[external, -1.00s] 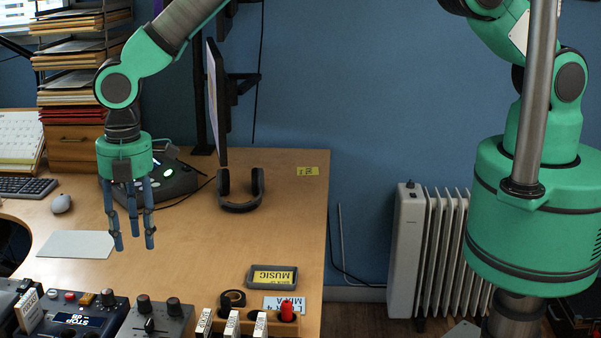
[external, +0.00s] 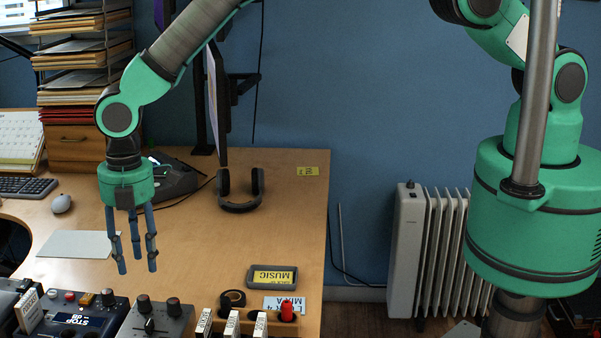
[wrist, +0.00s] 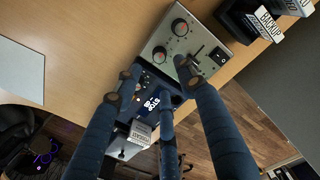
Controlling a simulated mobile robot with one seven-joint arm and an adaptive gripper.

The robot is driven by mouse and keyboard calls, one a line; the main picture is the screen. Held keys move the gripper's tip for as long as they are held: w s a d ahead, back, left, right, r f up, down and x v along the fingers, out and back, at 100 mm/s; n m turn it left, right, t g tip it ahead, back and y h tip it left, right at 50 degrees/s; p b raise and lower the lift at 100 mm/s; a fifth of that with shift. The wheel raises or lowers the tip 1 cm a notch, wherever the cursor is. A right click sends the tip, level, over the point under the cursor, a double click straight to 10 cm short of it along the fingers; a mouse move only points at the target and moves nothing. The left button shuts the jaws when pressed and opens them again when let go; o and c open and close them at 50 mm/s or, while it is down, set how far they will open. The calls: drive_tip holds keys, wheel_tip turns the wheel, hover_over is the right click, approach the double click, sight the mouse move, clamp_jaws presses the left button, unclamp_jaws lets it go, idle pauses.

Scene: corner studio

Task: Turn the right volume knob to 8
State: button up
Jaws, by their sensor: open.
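Two dark round volume knobs stand on a grey control box (external: 134,327) at the bottom left of the external view. One knob (external: 144,303) is left and the other knob (external: 173,306) is right. The wrist view shows the upper knob (wrist: 180,27) and lower knob (wrist: 159,54), with reddish marks around them; their numbers are too small to read. My gripper (external: 137,262) has blue fingers spread apart, pointing down above the desk behind the box. It is open and empty, touching neither knob. In the wrist view its fingers (wrist: 160,78) partly cover the box.
A blue device (external: 80,320) with a small screen stands left of the box. Upright labelled blocks (external: 232,323) and a red cylinder (external: 287,312) stand to its right. Headphones (external: 240,190) and a MUSIC-labelled case (external: 272,278) lie farther back. The middle desk (external: 200,250) is clear.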

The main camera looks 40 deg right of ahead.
sight(151, 292)
wheel_tip(151, 292, down, 10)
drive_tip(key=shift+w+a+r, duration=0.1)
drive_tip(key=shift+r, duration=0.05)
idle(0.3)
clamp_jaws()
